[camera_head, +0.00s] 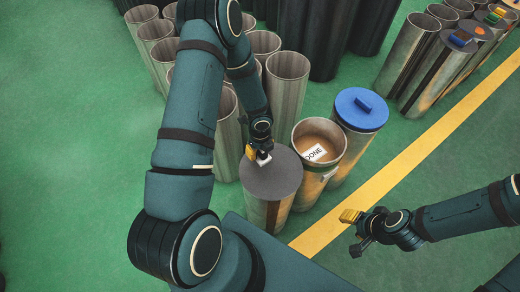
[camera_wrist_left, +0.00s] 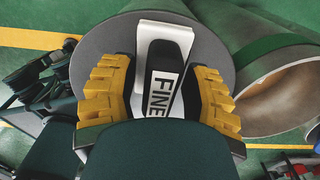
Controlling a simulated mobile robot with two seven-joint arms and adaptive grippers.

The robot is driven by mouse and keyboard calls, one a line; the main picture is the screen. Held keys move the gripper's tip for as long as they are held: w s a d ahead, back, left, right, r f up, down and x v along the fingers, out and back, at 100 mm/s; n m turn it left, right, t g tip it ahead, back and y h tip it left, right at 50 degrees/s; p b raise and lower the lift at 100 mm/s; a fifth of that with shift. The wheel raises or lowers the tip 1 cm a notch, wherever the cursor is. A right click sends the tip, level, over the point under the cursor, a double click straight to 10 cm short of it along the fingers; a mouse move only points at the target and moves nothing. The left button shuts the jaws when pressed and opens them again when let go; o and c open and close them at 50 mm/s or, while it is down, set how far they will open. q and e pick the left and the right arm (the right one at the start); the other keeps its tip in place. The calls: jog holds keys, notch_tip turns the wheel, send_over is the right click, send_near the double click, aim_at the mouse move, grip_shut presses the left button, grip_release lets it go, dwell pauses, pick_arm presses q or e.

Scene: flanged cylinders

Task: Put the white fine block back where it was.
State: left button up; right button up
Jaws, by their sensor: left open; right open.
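The white fine block (camera_head: 264,160), marked "FINE" in the left wrist view (camera_wrist_left: 163,38), is on the dark grey round top (camera_head: 272,178) of a metal cylinder. In the wrist view this top (camera_wrist_left: 100,45) lies behind the block. My left gripper (camera_head: 257,151) is right at the block, with its open yellow fingers on either side of it in the wrist view (camera_wrist_left: 164,92). Whether either finger touches it, I cannot tell. The block's lower end is hidden by the gripper. My right gripper (camera_head: 354,232) is open and empty at the lower right, away from the cylinders.
Beside the grey-topped cylinder stand an open cylinder (camera_head: 335,148) with brown contents and a "DONE" label (camera_head: 315,153), and a blue-lidded one (camera_head: 361,110). Several open metal cylinders (camera_head: 287,80) stand behind. A yellow line (camera_head: 430,142) crosses the green floor.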

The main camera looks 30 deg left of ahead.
pick_arm(q)
notch_tip(320, 180, up, 11)
jog(key=p, duration=0.4)
jog(key=shift+r, duration=0.5)
jog(key=s+d+n+h, duration=0.2)
jog(key=s+d+n, duration=0.3)
jog(key=d+n, duration=0.3)
jog(key=s+d+f+n+t+h, duration=0.1)
jog(key=s+d+n+h, duration=0.1)
jog(key=s+d+n, duration=0.3)
jog(key=d+n, duration=0.4)
jog(key=n, duration=0.7)
jog(key=shift+s+d+f+t, duration=0.2)
jog(key=shift+d+f+t, duration=0.05)
jog(key=shift+d+t, duration=0.05)
